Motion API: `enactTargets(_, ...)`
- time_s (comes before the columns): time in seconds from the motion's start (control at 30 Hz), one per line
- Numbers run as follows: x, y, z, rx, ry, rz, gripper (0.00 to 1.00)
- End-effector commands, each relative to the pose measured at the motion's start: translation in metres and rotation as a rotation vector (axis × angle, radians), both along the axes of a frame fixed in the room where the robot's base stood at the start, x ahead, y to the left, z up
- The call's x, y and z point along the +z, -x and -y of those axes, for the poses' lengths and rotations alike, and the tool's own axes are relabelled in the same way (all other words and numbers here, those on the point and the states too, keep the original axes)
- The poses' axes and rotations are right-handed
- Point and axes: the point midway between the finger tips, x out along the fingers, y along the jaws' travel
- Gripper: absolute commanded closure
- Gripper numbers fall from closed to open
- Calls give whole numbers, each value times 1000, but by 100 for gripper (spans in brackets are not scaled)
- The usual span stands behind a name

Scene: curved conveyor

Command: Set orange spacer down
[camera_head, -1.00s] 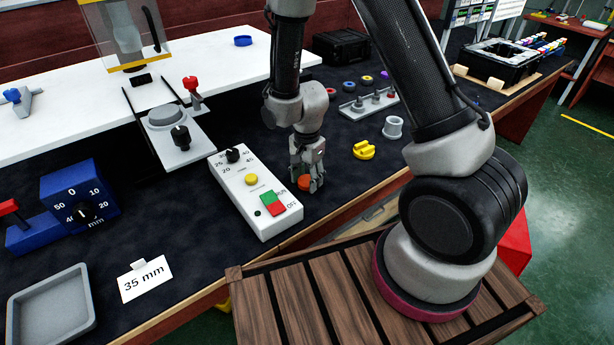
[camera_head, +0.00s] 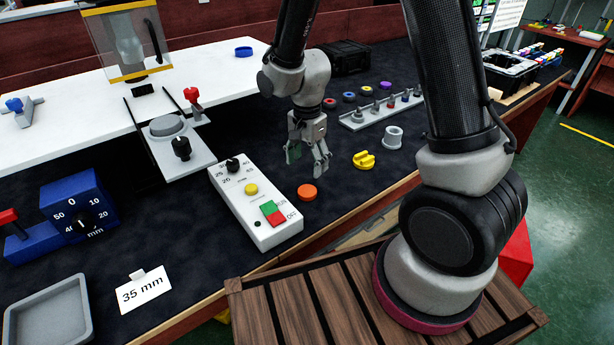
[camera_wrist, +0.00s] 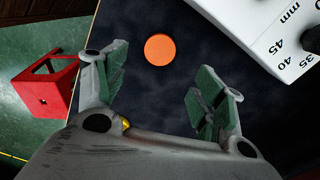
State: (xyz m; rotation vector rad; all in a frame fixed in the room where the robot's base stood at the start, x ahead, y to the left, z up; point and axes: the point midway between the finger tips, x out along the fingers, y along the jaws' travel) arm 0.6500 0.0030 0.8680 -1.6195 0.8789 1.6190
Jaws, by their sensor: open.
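The orange spacer (camera_head: 307,192) is a small round disc lying flat on the dark bench top, just right of the white control box. In the wrist view the orange spacer (camera_wrist: 159,49) lies beyond the fingertips, apart from both. My gripper (camera_head: 308,160) is above and behind the spacer in the head view, open and empty. In the wrist view my gripper (camera_wrist: 160,85) shows its two green-padded fingers spread wide with nothing between them.
The white control box (camera_head: 240,190) stands close left of the spacer. A yellow part (camera_head: 364,160) and a grey ring-shaped part (camera_head: 393,138) stand to the right. A grey tray (camera_head: 48,318) and a 35 mm card (camera_head: 143,290) lie front left. Dark bench around the spacer is clear.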

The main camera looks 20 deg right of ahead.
Motion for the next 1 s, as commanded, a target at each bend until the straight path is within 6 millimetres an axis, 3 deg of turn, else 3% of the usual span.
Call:
enactTargets(0.1, 17, -1, 0, 0, -1, 2, 31)
enactTargets(0.37, 30, 0, 2, 8, -1, 4, 31)
enactTargets(0.47, 51, 2, 12, 56, -10, 28, 31)
enactTargets(0.57, 91, 12, 33, 162, -17, 75, 31)
enactTargets(0.67, 139, 33, 62, 310, -13, 136, 31)
enactTargets(0.8, 194, 77, 100, 528, 21, 221, 31)
enactTargets(1.0, 239, 147, 137, 804, 111, 309, 31)
